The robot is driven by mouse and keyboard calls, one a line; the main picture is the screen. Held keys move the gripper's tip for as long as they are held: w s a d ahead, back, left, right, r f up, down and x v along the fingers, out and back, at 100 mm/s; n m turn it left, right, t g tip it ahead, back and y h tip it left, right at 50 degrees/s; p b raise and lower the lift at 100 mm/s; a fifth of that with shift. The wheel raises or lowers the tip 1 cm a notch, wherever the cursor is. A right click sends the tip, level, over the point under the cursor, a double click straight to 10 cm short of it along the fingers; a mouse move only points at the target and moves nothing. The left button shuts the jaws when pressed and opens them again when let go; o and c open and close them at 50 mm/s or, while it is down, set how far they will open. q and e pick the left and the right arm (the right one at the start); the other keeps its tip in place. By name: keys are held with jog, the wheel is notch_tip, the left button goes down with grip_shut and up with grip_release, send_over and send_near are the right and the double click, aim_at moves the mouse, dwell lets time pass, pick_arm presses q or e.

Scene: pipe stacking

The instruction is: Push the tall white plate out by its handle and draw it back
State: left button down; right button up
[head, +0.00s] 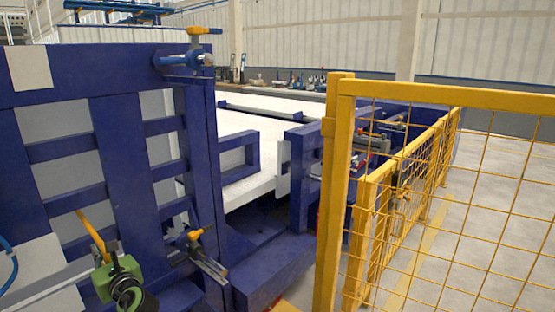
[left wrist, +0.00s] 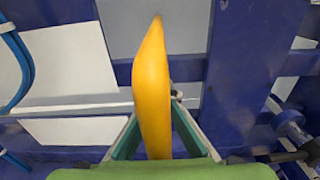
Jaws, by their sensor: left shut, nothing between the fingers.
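A yellow handle (head: 91,234) stands in front of the blue frame at the lower left of the head view. It also fills the middle of the left wrist view (left wrist: 152,85), upright and slightly curved. My left gripper (head: 107,250), with a green body, is right beside it. In the left wrist view its fingers (left wrist: 174,96) come together, shut and empty; the handle partly covers them. Whether they touch the handle I cannot tell. Tall pale plates (head: 62,190) show behind the blue bars. The handle's joint to a plate is hidden. My right gripper is not in view.
The blue frame (head: 118,150) has upright and cross bars around the handle. A blue hose (left wrist: 22,65) hangs at left in the wrist view. A clamp with a yellow knob (head: 197,235) sticks out at right. Yellow mesh fencing (head: 480,190) closes off the right side.

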aim_at(91, 239)
pick_arm(q)
jog(key=shift+w+a, duration=0.2)
jog(key=shift+a, duration=0.05)
jog(key=shift+w+a, duration=0.35)
jog(key=shift+a, duration=0.05)
jog(key=shift+w+a, duration=0.3)
jog(key=shift+a, duration=0.1)
jog(key=shift+w+a+b, duration=0.3)
jog(key=shift+w+a, duration=0.15)
jog(key=shift+a, duration=0.05)
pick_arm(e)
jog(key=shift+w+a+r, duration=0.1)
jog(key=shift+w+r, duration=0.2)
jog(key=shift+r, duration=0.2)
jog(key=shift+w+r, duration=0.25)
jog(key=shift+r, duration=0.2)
pick_arm(q)
jog(key=shift+w+a, duration=0.1)
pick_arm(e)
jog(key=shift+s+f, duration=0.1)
